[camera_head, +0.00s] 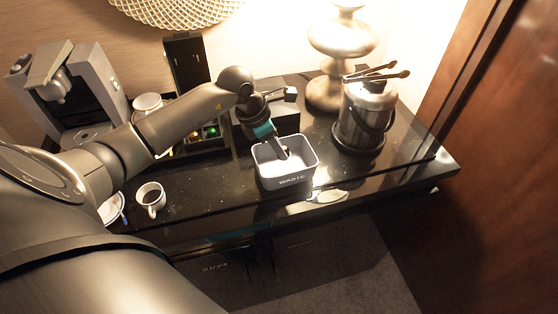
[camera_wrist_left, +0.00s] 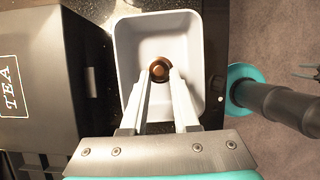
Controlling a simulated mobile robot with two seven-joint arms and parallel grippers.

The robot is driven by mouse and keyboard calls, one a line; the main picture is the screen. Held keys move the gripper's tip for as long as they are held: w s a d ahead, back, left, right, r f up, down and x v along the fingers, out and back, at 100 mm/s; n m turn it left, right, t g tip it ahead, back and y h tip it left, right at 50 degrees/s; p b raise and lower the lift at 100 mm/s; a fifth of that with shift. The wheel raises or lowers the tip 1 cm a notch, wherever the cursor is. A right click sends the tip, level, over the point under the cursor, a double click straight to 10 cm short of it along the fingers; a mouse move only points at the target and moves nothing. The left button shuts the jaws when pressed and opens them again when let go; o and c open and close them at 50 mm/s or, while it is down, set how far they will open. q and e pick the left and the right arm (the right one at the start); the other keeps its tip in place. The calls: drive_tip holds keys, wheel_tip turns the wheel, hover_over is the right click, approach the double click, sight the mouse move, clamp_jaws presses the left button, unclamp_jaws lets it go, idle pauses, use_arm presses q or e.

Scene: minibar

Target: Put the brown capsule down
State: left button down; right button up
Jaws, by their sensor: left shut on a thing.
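In the left wrist view the gripper's fingertips (camera_wrist_left: 160,80) are shut on the brown capsule (camera_wrist_left: 159,66), which shows over the white inside of the bin (camera_wrist_left: 133,36). I cannot tell whether the capsule touches the bin's floor. In the head view the capsule is too small or hidden to make out. My right gripper is not in the head view; a dark cylindrical part with teal rings shows at the right of the left wrist view.
A metal ice bucket (camera_head: 366,115) with tongs stands right of the bin. A black tea box (camera_wrist_left: 30,80) lies close to its left in the wrist view. The counter's front edge is close to the bin.

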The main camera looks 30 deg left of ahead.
sight(284, 169)
use_arm(q)
drive_tip(key=shift+f, duration=2.7)
drive_tip(key=shift+f+b, duration=0.15)
drive_tip(key=shift+b, duration=0.15)
drive_tip(key=c, duration=0.7)
unclamp_jaws()
drive_tip(key=shift+o, duration=0.2)
drive_tip(key=shift+r, duration=0.25)
drive_tip(key=v, duration=1.1)
drive_tip(key=shift+r+p, duration=0.35)
drive_tip(key=shift+p, duration=0.05)
